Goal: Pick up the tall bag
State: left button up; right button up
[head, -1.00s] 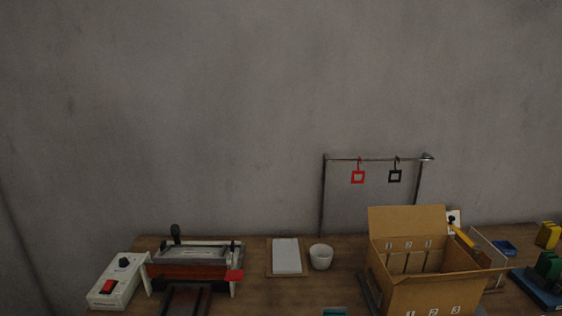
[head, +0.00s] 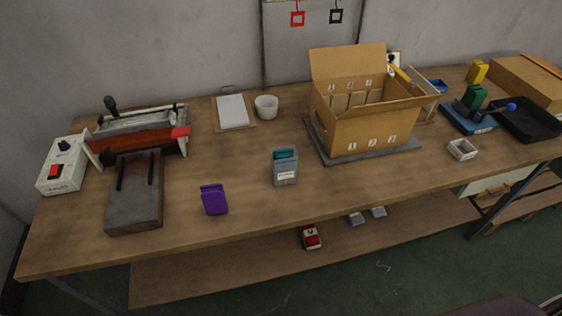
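A grey bag-like packet (head: 284,173) with a teal top and a pale label stands near the middle of the table in the head view. It is the taller of the two small packets, so it seems to be the tall bag. A purple packet (head: 214,200) sits to its left, nearer the front edge. The two are apart. Neither of my grippers is in view, and nothing is seen touching either packet.
An open cardboard box (head: 372,131) stands on a dark plate to the right. A sealer-like machine (head: 140,130) and a grey block (head: 134,190) are at left. A white cup (head: 266,106) is behind. The wooden table (head: 330,186) is clear around the grey packet.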

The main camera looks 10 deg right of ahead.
aim_at(283, 171)
jog(key=l, duration=0.6)
jog(key=k+l+u, duration=0.1)
jog(key=l, duration=0.5)
jog(key=k+l, duration=0.1)
jog(key=l, duration=0.5)
